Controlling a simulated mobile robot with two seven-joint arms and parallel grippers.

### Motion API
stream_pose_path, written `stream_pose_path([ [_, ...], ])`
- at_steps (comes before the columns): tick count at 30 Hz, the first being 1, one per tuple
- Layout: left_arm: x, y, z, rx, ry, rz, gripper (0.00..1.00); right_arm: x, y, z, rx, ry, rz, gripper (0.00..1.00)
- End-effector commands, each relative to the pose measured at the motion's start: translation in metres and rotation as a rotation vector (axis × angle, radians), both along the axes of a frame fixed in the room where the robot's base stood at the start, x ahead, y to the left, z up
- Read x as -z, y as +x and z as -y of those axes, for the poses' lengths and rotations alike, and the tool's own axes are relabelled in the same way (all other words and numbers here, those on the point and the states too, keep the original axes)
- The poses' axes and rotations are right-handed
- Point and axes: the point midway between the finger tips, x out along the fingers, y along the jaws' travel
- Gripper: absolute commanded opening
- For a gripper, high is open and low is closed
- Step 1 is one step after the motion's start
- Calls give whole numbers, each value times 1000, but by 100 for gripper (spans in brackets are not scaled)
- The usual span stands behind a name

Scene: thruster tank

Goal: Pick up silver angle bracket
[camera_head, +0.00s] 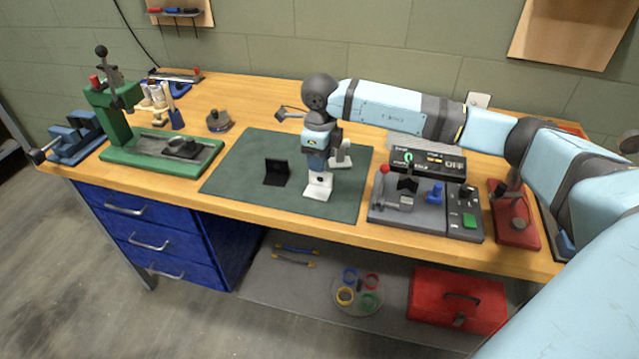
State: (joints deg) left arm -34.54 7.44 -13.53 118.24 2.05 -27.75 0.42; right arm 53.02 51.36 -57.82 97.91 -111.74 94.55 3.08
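The silver angle bracket (318,188) shows as a pale L-shaped piece on the green mat (235,180), right of the mat's middle. My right gripper (317,166) points down from above, directly over the bracket's upright part. Its fingertips overlap the top of the bracket in the picture, so I cannot tell whether they are apart or closed on it. A black angle bracket (276,172) stands on the mat to the left, clear of the gripper. Another pale grey piece (342,155) shows just behind and right of my gripper, partly hidden. My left gripper is out of view.
Right of the mat stands a grey fixture panel (385,212) with a black display (430,162), then a red device (515,220). A green press (120,155) and a blue vise (75,138) stand at left. The mat's front left is free.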

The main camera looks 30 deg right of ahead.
Motion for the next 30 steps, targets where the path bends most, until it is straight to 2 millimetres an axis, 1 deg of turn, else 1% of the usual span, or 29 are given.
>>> stream_pose_path([
  [4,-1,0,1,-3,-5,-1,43,12,0,1,1,0,-3,38],
  [9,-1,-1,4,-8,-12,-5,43,39,0,3,1,0,-4,38],
  [12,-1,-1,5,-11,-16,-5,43,50,0,3,0,1,-2,38],
  [18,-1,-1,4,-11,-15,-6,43,51,0,3,0,1,0,38],
  [19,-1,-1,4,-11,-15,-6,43,51,0,3,0,1,0,36],
  [20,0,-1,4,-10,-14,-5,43,51,0,3,0,1,0,29],
  [21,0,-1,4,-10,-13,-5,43,51,0,3,0,1,0,20],
  [24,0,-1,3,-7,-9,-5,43,51,0,3,0,1,-1,0],
  [30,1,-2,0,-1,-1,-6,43,51,0,3,0,1,-1,0],
])
